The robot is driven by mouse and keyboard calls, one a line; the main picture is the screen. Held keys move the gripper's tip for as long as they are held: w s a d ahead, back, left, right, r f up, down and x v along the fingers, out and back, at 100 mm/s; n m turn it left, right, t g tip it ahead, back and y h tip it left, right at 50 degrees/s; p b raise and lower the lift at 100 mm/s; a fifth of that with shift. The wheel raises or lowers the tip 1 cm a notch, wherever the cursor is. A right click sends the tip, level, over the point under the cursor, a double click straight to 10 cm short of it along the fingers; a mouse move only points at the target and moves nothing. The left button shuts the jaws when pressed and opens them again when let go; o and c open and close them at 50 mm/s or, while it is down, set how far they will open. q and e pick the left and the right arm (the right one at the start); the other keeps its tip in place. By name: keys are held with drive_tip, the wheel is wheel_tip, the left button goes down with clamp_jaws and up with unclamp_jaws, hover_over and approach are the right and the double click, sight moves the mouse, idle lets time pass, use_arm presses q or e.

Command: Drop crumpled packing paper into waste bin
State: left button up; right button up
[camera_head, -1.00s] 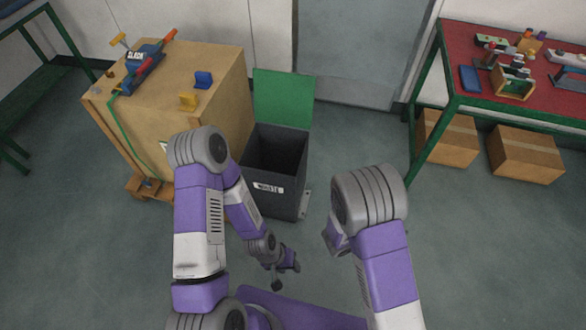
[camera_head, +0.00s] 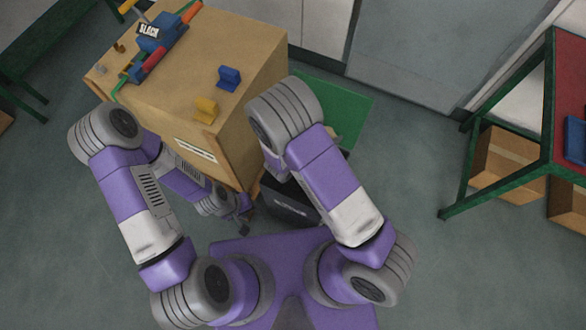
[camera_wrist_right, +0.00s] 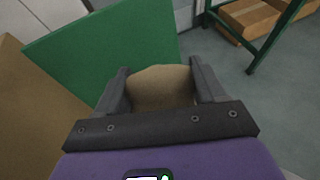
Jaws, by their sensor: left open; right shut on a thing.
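The crumpled packing paper (camera_wrist_right: 160,88) is a tan-brown lump between the fingers of my right gripper (camera_wrist_right: 161,74) in the right wrist view. The gripper is shut on it. In the head view my right arm hides most of the hand. The waste bin (camera_head: 287,205) is dark grey, stands by the wooden crate, and is partly covered by my right arm. Its green lid (camera_head: 345,100) stands open and also shows behind the paper in the right wrist view (camera_wrist_right: 100,50). The bin's opening is hidden. My left gripper (camera_head: 243,228) hangs low near the bin's left side, open and empty.
A red-topped green table (camera_head: 556,100) with cardboard boxes (camera_head: 510,160) below is at right. The floor between bin and table is clear.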

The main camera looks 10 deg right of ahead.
drive_tip(key=a+f+m+g+b, duration=0.1)
drive_tip(key=a+f+b, duration=0.1)
drive_tip(key=f, duration=1.1)
drive_tip(key=a+f+m+g+h+b, duration=0.1)
drive_tip(key=a+f+b, duration=0.1)
drive_tip(key=f, duration=1)
drive_tip(key=shift+a+f+m+g+b, duration=0.35)
drive_tip(key=shift+m+g, duration=0.05)
drive_tip(key=shift+s, duration=0.1)
drive_tip(key=o, duration=1.1)
drive_tip(key=shift+r, duration=0.1)
wheel_tip(320, 180, up, 10)
drive_tip(key=p, duration=0.3)
drive_tip(key=shift+p, duration=0.3)
